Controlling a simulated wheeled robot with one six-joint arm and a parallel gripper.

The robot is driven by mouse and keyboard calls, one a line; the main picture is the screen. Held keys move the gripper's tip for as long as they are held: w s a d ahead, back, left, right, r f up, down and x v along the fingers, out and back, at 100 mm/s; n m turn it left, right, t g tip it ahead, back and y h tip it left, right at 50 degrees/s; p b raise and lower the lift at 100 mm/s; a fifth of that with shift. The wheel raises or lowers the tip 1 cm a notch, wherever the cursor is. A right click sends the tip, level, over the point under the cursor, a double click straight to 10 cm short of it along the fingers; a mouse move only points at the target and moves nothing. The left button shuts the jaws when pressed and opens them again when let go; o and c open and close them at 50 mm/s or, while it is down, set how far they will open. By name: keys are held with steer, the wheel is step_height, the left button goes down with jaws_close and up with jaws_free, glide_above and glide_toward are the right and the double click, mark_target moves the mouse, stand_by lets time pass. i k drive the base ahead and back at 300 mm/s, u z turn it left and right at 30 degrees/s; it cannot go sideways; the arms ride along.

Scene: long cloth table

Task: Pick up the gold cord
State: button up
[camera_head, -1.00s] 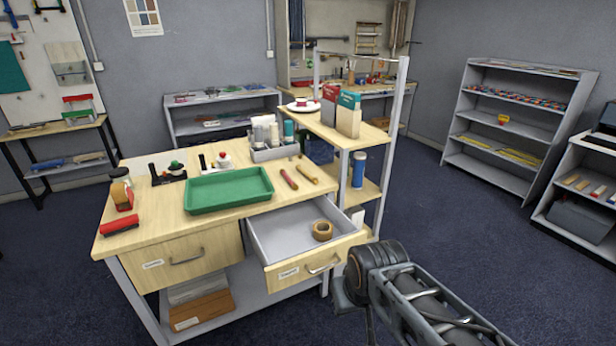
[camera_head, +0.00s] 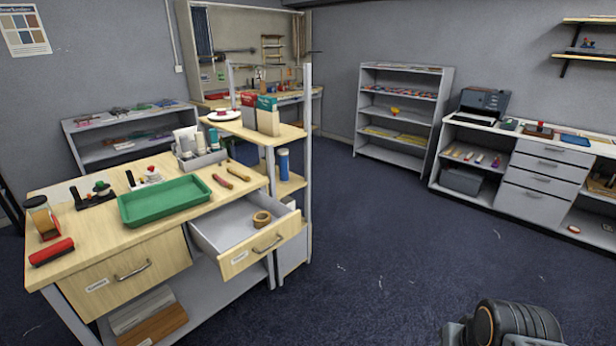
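I cannot make out a gold cord for certain. A tan-gold ring-shaped roll (camera_head: 262,218) lies in the open drawer (camera_head: 218,222) of the wooden workbench; it looks more like tape, and I cannot tell if it is cord. Small yellow items (camera_head: 395,110) sit on the grey shelf rack at the back, too small to name. Part of my arm shows at the bottom right, away from the bench. My gripper's fingers are not visible.
The workbench (camera_head: 75,260) holds a green tray (camera_head: 165,200), a red roll (camera_head: 51,252) and bottles. A side shelf (camera_head: 290,185) adjoins it. A white-topped cabinet (camera_head: 545,145) stands at right. The blue floor between is mostly clear, with small scraps.

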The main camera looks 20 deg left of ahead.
mark_target(246, 178)
steer(key=i, duration=1.85)
steer(key=u, duration=1.55)
steer(key=i, duration=0.9)
steer(key=u, duration=1.2)
steer(key=i, duration=0.2)
steer(key=u, duration=0.2)
